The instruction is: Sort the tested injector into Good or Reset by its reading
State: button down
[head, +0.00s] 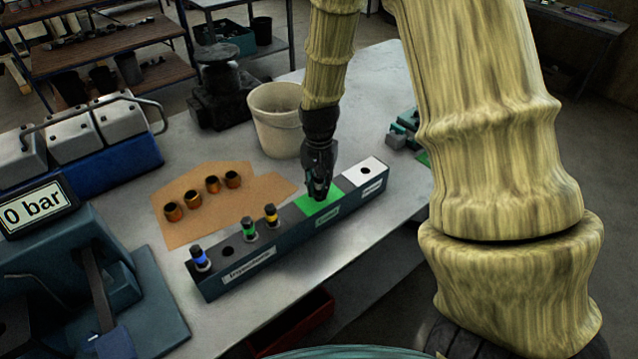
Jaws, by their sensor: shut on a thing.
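A long dark rack (222,284) lies on the bench. Its left part holds a blue-banded injector (200,258), an empty hole, a green-banded injector (249,230) and a yellow-banded injector (271,216). To the right are a green-topped section (312,207) and a white-topped section (366,171) with an empty hole; their labels are too small to read. My gripper (319,192) points down at the green section, shut on an injector that is mostly hidden by the fingers. I cannot tell how deep it sits. The tester display (36,207) reads 0 bar.
Several copper-coloured cups (212,184) stand on brown card (262,187) behind the rack. A cream bucket (276,120) stands behind my gripper. The tester (60,275) is at left. A red bin (295,325) is below the bench's front edge.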

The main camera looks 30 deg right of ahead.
jog(key=shift+f, duration=0.5)
dwell(0.5)
jog(key=c, duration=1.2)
grip_release()
jog(key=shift+o, duration=0.2)
jog(key=o, duration=0.4)
jog(key=shift+c, duration=0.2)
jog(key=shift+r, duration=0.15)
jog(key=shift+r+p, duration=2.95)
jog(key=shift+r, duration=0.45)
